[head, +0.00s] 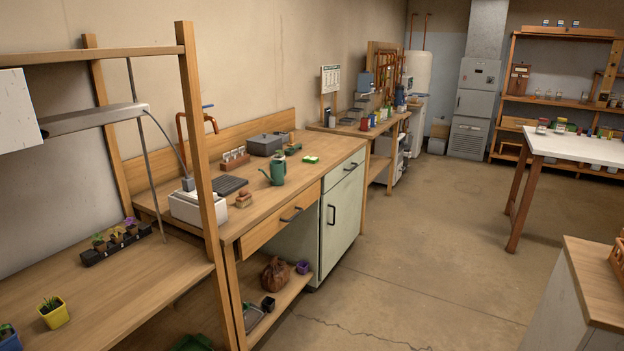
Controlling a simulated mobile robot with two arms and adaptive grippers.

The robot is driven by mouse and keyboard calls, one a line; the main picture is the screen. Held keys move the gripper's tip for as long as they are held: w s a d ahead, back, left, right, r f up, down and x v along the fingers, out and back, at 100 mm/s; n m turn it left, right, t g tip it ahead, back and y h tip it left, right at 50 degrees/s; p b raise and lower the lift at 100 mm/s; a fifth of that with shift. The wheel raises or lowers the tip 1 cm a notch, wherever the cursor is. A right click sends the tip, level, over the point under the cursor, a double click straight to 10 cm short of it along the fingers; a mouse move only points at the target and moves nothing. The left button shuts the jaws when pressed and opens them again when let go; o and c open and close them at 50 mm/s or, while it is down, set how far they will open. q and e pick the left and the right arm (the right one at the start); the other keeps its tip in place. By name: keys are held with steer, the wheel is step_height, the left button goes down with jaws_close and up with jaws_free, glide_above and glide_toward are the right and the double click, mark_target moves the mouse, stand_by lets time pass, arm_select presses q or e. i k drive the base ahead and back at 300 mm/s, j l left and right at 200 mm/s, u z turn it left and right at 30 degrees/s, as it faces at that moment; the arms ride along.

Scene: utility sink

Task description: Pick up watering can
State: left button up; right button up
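A dark green watering can (277,172) stands upright on the wooden sink counter (318,171), near its front edge and above the drawer. Its spout points to the left and its handle is on the right. Neither of my grippers shows in the head view, and nothing is touching the can.
A wooden post (201,150) stands at the left. The concrete floor (400,240) in front is clear.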

mark_target(278, 168)
steer(key=i+l+z, duration=0.25)
steer(key=i+z, duration=0.2)
steer(key=i, duration=0.35)
steer(key=i+z, duration=0.5)
steer(key=i, duration=0.35)
steer(key=j, duration=0.1)
